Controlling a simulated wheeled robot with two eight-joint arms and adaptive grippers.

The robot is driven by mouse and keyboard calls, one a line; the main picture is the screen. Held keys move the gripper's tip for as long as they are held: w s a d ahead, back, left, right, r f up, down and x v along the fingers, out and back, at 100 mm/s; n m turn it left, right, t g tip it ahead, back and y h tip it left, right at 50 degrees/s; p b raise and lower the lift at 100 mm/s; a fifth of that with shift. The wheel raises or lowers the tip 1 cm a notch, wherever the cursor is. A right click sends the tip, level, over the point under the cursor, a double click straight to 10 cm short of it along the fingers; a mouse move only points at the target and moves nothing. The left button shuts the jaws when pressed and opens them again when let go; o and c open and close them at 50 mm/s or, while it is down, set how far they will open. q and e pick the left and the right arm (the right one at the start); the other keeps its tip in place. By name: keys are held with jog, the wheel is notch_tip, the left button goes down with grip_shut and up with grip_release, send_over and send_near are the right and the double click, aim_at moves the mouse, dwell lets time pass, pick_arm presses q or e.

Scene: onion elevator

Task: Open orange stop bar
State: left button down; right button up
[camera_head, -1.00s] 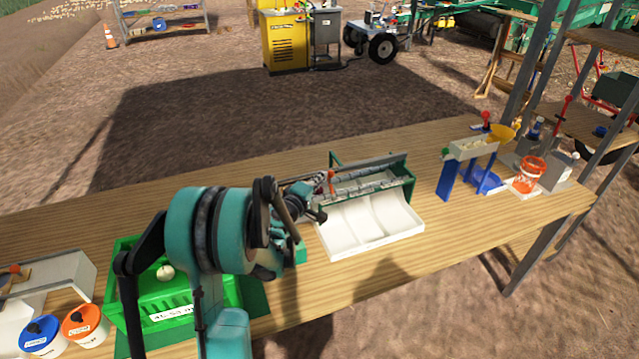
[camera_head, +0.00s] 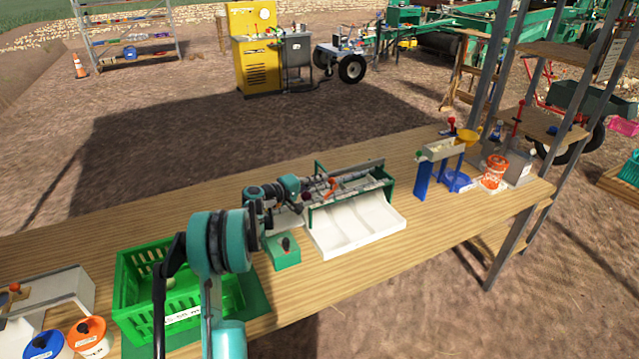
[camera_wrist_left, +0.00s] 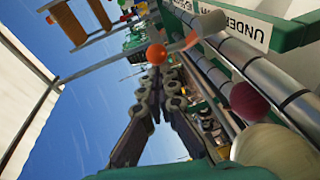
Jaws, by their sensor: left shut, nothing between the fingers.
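The orange stop bar (camera_head: 333,184) is at the roller bed of the green-framed grader (camera_head: 392,188) on the bench. In the left wrist view its orange ball end (camera_wrist_left: 156,54) and a pale orange arm (camera_wrist_left: 190,42) stand beside the metal rollers (camera_wrist_left: 255,70). My left gripper (camera_head: 314,184) is beside the bar, over the rollers' left part. In the left wrist view its dark fingers (camera_wrist_left: 163,78) are together and empty, just below the ball; I cannot tell whether they touch it. My right gripper is not in view.
A white divided tray (camera_head: 352,228) lies in front of the rollers. A purple onion (camera_wrist_left: 249,101) and a pale onion (camera_wrist_left: 265,150) are near them. A green control box (camera_head: 283,254) and green crate (camera_head: 128,284) stand left. A blue stand (camera_head: 422,180) is to the right.

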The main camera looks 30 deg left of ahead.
pick_arm(q)
jog(key=shift+w+d+f, duration=0.1)
jog(key=shift+w+d, duration=0.4)
jog(key=shift+d, duration=0.35)
dwell(1.1)
